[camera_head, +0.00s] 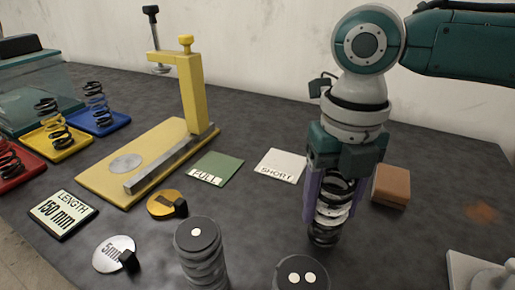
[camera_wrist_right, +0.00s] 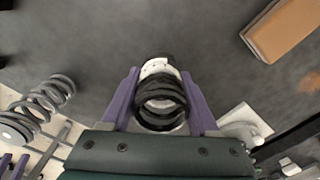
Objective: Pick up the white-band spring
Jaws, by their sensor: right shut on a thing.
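The white-band spring (camera_head: 333,207) is a black coil with a white band around its middle. It stands upright between the purple fingers of my right gripper (camera_head: 327,196), which is shut on it. In the right wrist view the spring (camera_wrist_right: 160,103) sits between both fingers of the gripper (camera_wrist_right: 161,112), its white band (camera_wrist_right: 158,67) partly showing. I cannot tell whether its lower end touches the dark table. My left gripper is not in view in the head view.
A brown block (camera_head: 391,185) lies close right of the spring. A white SHORT card (camera_head: 280,165) and green FULL card (camera_head: 215,169) lie to the left. A yellow press (camera_head: 195,95) stands behind. Grey capped coils (camera_head: 200,250) stand in front. Other springs sit on coloured trays at left.

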